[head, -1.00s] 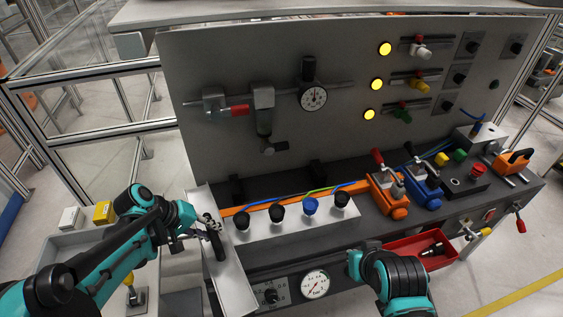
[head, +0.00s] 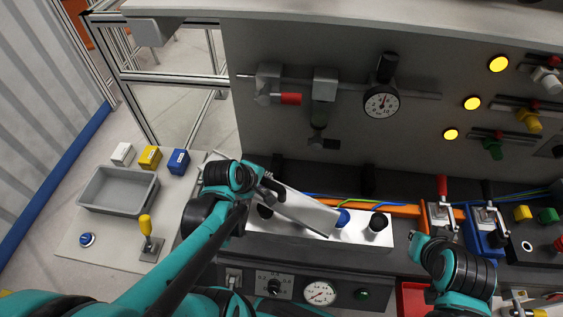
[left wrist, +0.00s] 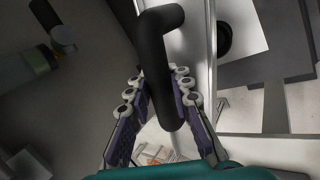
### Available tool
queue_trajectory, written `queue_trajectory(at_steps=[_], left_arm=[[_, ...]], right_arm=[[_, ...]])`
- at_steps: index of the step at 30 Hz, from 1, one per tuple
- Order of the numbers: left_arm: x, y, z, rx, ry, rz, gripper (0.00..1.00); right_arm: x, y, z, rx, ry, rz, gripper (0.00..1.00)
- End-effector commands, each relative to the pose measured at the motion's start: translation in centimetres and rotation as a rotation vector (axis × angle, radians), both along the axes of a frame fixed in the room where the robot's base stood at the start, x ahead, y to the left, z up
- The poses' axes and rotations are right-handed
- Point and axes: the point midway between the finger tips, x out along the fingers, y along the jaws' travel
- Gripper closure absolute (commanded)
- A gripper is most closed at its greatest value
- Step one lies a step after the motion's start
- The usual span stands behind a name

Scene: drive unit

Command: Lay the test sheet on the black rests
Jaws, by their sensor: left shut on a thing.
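The test sheet (head: 300,212) is a thin pale metal plate with a black handle. My left gripper (head: 270,188) is shut on the black handle (left wrist: 158,60), which stands between both fingers in the left wrist view. The sheet is tilted and hangs above the white block with the knobs, covering part of it. A black rest (head: 368,180) stands at the foot of the grey panel, behind the orange rail. Another dark upright is partly hidden behind my left gripper. The sheet is apart from the visible rest. Of my right arm only a link shows; its gripper is out of view.
The white block (head: 285,248) carries dark and blue knobs below the sheet. A gauge (head: 381,104) and clamps hang on the panel above. Red and blue toggle clamps stand right. A grey bin (head: 118,190) and a yellow-handled lever (head: 147,226) are on the left side table.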

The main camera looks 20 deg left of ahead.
Motion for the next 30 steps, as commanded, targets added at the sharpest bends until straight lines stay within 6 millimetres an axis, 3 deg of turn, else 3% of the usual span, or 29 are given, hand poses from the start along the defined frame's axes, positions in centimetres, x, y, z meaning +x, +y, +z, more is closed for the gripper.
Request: queue_trajectory(at_steps=[1, 9, 18, 22, 30], left_arm=[[1.6, 0.4, -0.2, 0.0, -0.002, 0.0, 1.0], [8.2, 2.1, -0.1, 0.0, -0.001, -0.001, 1.0], [13.7, 3.5, 0.0, 0.0, -0.001, -0.002, 1.0], [15.4, 4.0, -0.2, 0.0, 0.0, -0.002, 1.0], [15.2, 3.9, -4.7, 0.0, -0.001, -0.001, 1.0]], right_arm=[[0.0, 0.0, -0.6, 0.0, 0.0, 0.0, 1.0], [0.0, 0.0, -1.9, 0.0, 0.0, 0.0, 1.0], [0.0, 0.0, -2.7, 0.0, 0.0, 0.0, 1.0], [0.0, 0.0, -3.0, 0.0, 0.0, 0.0, 1.0], [0.0, 0.0, -4.6, 0.0, 0.0, 0.0, 1.0]])
